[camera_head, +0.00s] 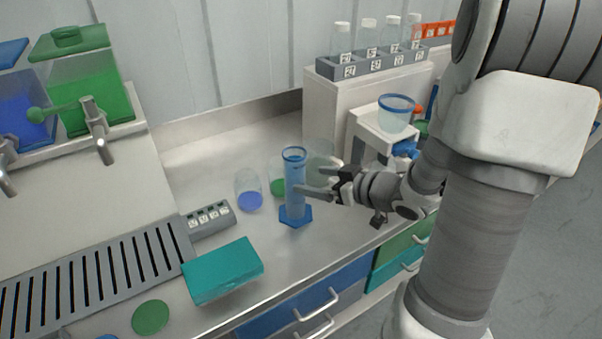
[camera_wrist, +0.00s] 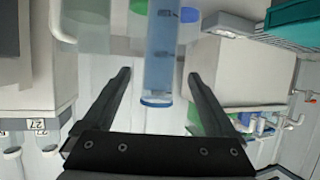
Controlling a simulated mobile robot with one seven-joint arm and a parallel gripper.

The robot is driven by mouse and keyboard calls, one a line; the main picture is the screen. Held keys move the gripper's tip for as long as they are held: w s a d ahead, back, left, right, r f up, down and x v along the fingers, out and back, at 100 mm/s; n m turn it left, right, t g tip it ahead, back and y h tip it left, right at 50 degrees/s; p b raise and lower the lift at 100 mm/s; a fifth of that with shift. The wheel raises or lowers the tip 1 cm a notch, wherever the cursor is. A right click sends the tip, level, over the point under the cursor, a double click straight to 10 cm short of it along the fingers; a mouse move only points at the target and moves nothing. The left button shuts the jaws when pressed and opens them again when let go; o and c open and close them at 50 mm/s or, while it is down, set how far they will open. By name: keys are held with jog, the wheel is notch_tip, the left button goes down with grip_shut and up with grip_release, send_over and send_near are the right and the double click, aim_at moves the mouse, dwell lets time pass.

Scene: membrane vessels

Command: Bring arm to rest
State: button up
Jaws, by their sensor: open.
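My arm reaches in from the right in the head view, and my gripper (camera_head: 322,181) is open over the bench. It is level with a tall blue cylinder (camera_head: 294,182) that stands upright on a hexagonal foot. In the wrist view my gripper (camera_wrist: 158,75) shows its two fingers spread wide. The cylinder (camera_wrist: 160,60) appears between and beyond them, with its rim toward the camera. I cannot tell whether a finger touches it; nothing is gripped.
Beakers with blue liquid (camera_head: 249,190) and green liquid (camera_head: 278,180) stand close to the cylinder. A teal box (camera_head: 222,270) lies near the front edge. A white stand (camera_head: 379,138) holds a blue-rimmed vessel (camera_head: 396,113). A bottle rack (camera_head: 372,62) stands behind. Drawers line the bench front.

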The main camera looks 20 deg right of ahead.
jog(key=shift+v, duration=0.9)
